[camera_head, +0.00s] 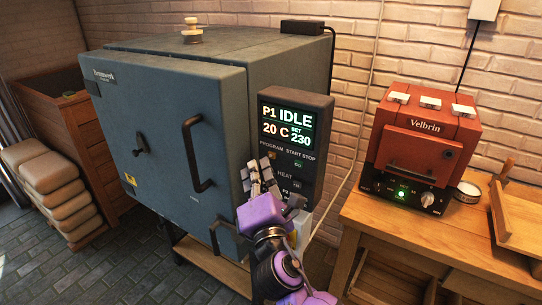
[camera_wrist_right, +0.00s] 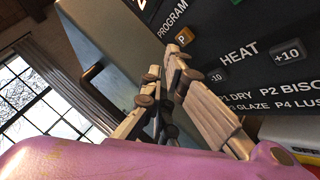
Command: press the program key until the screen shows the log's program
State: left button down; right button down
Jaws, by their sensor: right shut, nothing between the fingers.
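The large grey-blue kiln (camera_head: 175,125) stands with its door shut. Its control panel (camera_head: 318,160) has a lit screen (camera_head: 287,126) reading P1, IDLE, 20 C and SET 230. The orange program key (camera_wrist_right: 184,38), marked P, lies under the word PROGRAM. My right gripper (camera_head: 258,170) is shut and empty in front of the panel, its fingertips just below the program key in the head view. In the right wrist view the fingertips (camera_wrist_right: 164,62) are close to the key; whether they touch it I cannot tell. My left gripper is not in view.
Heat keys, including +10 (camera_wrist_right: 287,54), and a printed program list beginning P1 DRY sit lower on the panel. A small red Velbrin kiln (camera_head: 422,140) stands on the wooden table (camera_head: 400,226) at right. Stacked bags (camera_head: 62,190) lie at left. No log is readable.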

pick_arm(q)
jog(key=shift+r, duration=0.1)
pick_arm(e)
jog(key=shift+w+d, duration=0.1)
dwell(0.5)
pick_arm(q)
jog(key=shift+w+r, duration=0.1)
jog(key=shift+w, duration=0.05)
pick_arm(e)
jog(key=shift+w+d, duration=0.15)
jog(key=shift+w, duration=0.1)
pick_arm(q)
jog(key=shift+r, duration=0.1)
pick_arm(e)
jog(key=shift+w+d, duration=0.25)
jog(key=shift+w, duration=0.05)
dwell(0.4)
jog(key=shift+s, duration=0.1)
pick_arm(q)
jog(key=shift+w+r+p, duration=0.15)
jog(key=shift+p, duration=0.15)
pick_arm(e)
jog(key=shift+s+a, duration=0.45)
jog(key=shift+s, duration=0.1)
jog(key=shift+s, duration=0.1)
